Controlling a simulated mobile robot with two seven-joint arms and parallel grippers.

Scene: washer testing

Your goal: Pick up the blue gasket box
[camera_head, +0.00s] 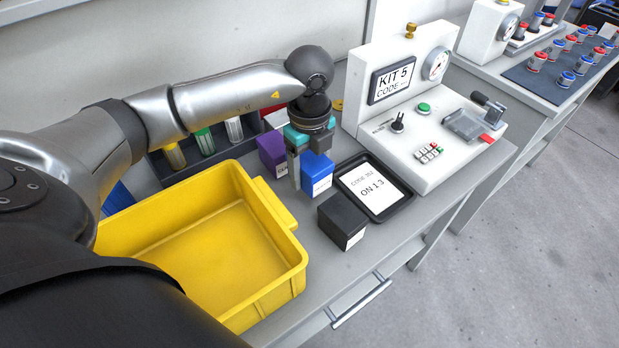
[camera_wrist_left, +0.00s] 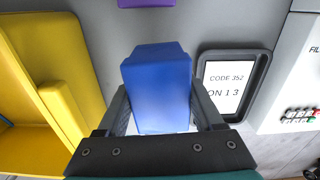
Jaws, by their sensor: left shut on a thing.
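The blue gasket box (camera_head: 317,173) is a small blue block with a white label, in the middle of the bench in the head view. In the left wrist view the blue box (camera_wrist_left: 157,88) sits between the two fingers. My left gripper (camera_head: 305,172) comes down from above and is shut on the blue box, a finger along each side. I cannot tell whether the box still touches the bench. My right gripper does not show in either view.
A yellow bin (camera_head: 287,268) stands left of the box. A purple box (camera_head: 272,152) is behind it and a black box (camera_head: 342,222) in front. A black tray (camera_head: 403,208) with a code card lies at right, before the white test panel (camera_head: 440,110).

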